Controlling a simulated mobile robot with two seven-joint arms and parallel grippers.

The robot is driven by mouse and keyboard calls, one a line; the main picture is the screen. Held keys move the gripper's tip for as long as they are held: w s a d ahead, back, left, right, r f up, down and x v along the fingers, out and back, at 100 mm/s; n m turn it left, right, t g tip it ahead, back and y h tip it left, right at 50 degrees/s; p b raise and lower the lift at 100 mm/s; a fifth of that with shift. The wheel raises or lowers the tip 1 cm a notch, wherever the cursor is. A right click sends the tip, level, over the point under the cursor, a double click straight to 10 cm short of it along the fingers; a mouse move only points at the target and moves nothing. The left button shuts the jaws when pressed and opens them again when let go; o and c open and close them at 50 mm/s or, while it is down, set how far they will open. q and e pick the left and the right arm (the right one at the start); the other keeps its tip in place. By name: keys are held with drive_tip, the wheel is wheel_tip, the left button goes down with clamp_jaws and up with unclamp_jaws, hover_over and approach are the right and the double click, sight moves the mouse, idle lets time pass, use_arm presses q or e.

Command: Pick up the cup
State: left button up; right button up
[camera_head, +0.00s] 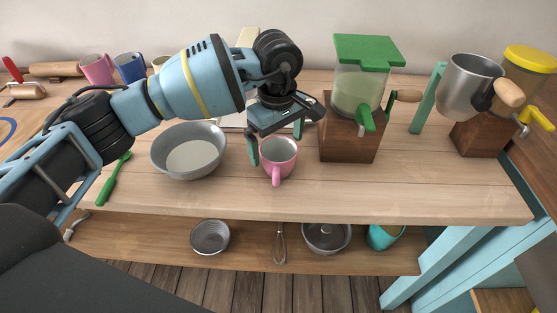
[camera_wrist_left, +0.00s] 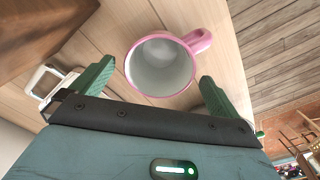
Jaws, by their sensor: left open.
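A pink cup (camera_head: 278,163) with a pale inside stands upright on the wooden counter, its handle toward me. It also shows in the left wrist view (camera_wrist_left: 160,90), where I look down into its empty inside. My left gripper (camera_head: 275,143) is open just above and behind the cup. In the wrist view its two green fingers (camera_wrist_left: 155,82) are spread on either side of the cup, with no clear contact. Another pink cup (camera_head: 97,69) and a blue cup (camera_head: 130,67) stand at the back left. My right gripper is not in view.
A grey bowl (camera_head: 188,150) is left of the cup, with a green utensil (camera_head: 113,180) beyond it. A green-lidded dispenser on a wooden block (camera_head: 349,142) stands close on the right. The lower shelf (camera_head: 180,252) holds pans, a whisk and a teal cup.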

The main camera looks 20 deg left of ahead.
use_arm(q)
drive_tip(key=shift+s+d+f+p, duration=0.1)
drive_tip(key=shift+d+f+p, duration=0.1)
drive_tip(key=shift+f, duration=1.2)
drive_tip(key=shift+s+d+f+p, duration=0.1)
drive_tip(key=shift+d+f+p, duration=0.1)
drive_tip(key=shift+f, duration=1.15)
drive_tip(key=c, duration=1.1)
